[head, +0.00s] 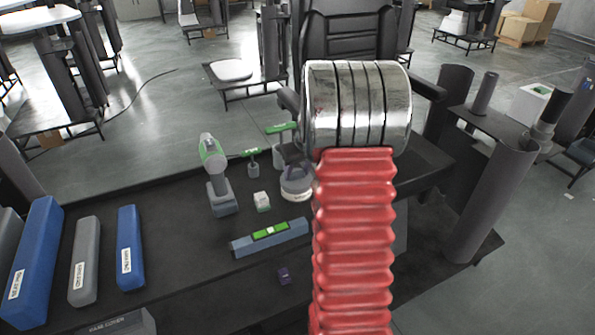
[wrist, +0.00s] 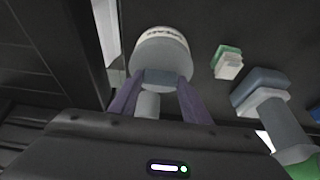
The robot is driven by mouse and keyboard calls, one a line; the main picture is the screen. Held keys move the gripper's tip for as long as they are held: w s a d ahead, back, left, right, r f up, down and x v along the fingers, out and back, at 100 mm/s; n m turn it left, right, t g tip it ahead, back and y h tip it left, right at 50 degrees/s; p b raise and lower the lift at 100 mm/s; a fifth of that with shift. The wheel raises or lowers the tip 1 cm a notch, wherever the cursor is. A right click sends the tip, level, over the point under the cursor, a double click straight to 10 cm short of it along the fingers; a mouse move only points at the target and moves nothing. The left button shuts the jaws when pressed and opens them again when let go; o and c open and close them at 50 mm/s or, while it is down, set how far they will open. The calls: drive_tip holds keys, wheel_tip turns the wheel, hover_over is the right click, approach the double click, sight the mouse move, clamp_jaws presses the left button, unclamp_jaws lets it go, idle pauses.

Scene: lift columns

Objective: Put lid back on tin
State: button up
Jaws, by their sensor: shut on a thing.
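A round grey tin (head: 296,190) with a white label band stands on the dark bench in the head view, left of my red arm. In the wrist view its label band (wrist: 161,33) shows along the far edge. A grey lid (wrist: 160,50) with a blocky knob (wrist: 160,77) covers the top of the tin in that view. My gripper (wrist: 158,82) has its purple fingers shut on the knob. In the head view the dark gripper sits right above the tin, partly hidden by my arm. I cannot tell whether lid and tin touch.
A grey-blue tool (head: 215,180) stands left of the tin, with a small green-and-white box (head: 262,201) between them. A level (head: 269,237) and a small purple block (head: 284,275) lie nearer. Blue cases (head: 130,247) lie at the left. Bare bench surrounds the level.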

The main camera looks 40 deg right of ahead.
idle(0.4)
drive_tip(key=o, duration=1.6)
drive_tip(key=shift+r, duration=3.45)
drive_tip(key=shift+c, duration=0.6)
clamp_jaws()
drive_tip(key=shift+f, duration=2.55)
